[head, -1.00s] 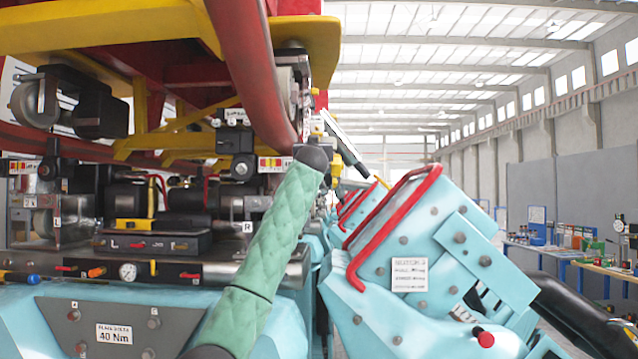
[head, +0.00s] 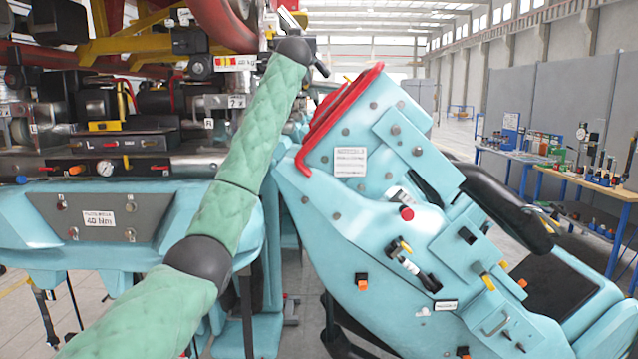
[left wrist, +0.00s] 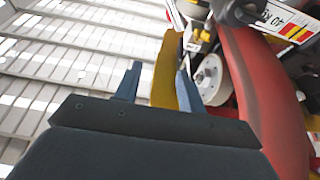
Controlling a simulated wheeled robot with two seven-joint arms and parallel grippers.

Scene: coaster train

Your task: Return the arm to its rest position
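My left arm (head: 235,165), in a green quilted sleeve with dark joints, reaches from the lower left up to the top centre in the head view. Its wrist end is beside the train's underside, and the gripper there is too small to read clearly. In the left wrist view my left gripper (left wrist: 158,74) shows two blue-grey fingers apart, with nothing held between them. A yellow part (left wrist: 166,72) and a pale wheel (left wrist: 210,79) lie beyond the fingertips. A red tube (left wrist: 262,100) runs close on the right. My right gripper is not in view.
The train's undercarriage (head: 110,110) fills the left of the head view. A light-blue tilted housing (head: 385,235) with a red bar (head: 340,105) stands close right of my arm. Workbenches (head: 590,185) are at the far right. Bare floor shows at the lower left.

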